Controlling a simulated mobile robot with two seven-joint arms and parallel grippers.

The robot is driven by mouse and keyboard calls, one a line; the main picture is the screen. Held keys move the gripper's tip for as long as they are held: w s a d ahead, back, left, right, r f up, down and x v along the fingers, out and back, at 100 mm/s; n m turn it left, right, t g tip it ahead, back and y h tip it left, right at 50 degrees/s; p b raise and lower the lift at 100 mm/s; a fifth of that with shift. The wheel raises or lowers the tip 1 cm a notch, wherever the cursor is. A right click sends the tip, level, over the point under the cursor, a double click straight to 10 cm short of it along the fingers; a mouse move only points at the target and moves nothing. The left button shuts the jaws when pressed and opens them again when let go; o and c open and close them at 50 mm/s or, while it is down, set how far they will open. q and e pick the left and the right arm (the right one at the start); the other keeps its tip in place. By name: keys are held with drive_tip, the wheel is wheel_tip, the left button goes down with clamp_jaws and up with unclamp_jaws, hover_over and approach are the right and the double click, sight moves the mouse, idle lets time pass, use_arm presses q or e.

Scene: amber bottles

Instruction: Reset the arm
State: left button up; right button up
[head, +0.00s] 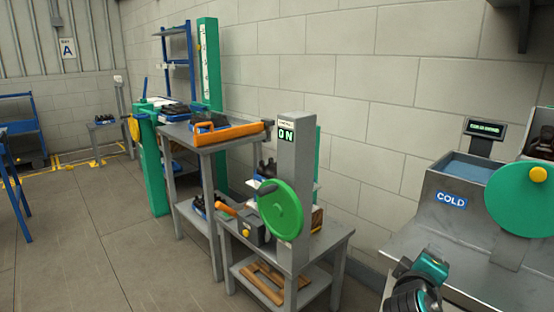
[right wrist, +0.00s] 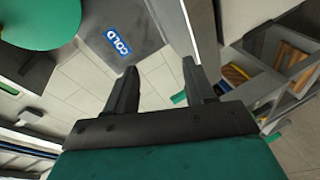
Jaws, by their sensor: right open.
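My right gripper (right wrist: 161,68) shows in the right wrist view with its two dark fingers apart and nothing between them. In the head view, a teal and black part of my right arm (head: 424,276) is at the lower right, in front of the grey COLD unit. I cannot make out the fingers there. My left gripper is not in view.
The grey COLD unit (head: 450,212) stands at the right with a green disc (head: 522,200). A grey post (head: 293,160) with an ON sign and green wheel (head: 280,209) stands at a workbench (head: 333,236). Open floor lies left.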

drive_tip(key=s+a+f+y, duration=0.4)
drive_tip(key=f, duration=0.4)
drive_tip(key=s+a+f+y, duration=0.3)
drive_tip(key=s+a+f, duration=0.15)
drive_tip(key=f, duration=0.35)
drive_tip(key=s+a+f+m+y, duration=0.2)
drive_tip(key=s+f, duration=0.1)
drive_tip(key=s, duration=0.3)
drive_tip(key=s+a+f+m+g+y, duration=0.1)
drive_tip(key=s+a+f+m+y, duration=0.1)
drive_tip(key=s, duration=0.4)
drive_tip(key=shift+s+a+f+p, duration=0.3)
drive_tip(key=shift+a+f+p, duration=0.05)
drive_tip(key=shift+f, duration=0.55)
